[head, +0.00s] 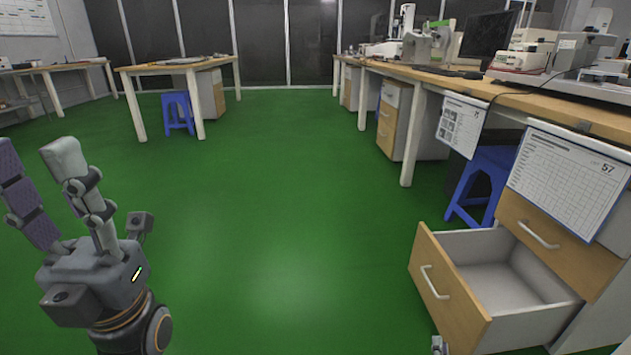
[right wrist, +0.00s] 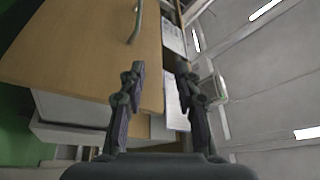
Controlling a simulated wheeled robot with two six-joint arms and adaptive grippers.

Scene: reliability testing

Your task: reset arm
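My left gripper (head: 33,150) stands at the lower left of the head view with its fingers pointing up. Its fingers are apart with nothing between them, and it is over the green floor. My right gripper (right wrist: 160,68) shows in the right wrist view with its two fingers apart and nothing between them. In the head view only a small grey tip, likely of it, shows at the bottom edge beside the drawer. The open drawer (head: 520,272) is pulled out and looks empty. A wooden front (right wrist: 80,55) with a metal handle (right wrist: 137,22) is close to the right gripper.
A long workbench (head: 520,95) with instruments and a monitor (head: 488,35) runs along the right. Blue stools (head: 178,112) stand under the benches. Paper sheets (head: 568,180) hang from the bench edge. The green floor (head: 280,200) is clear in the middle.

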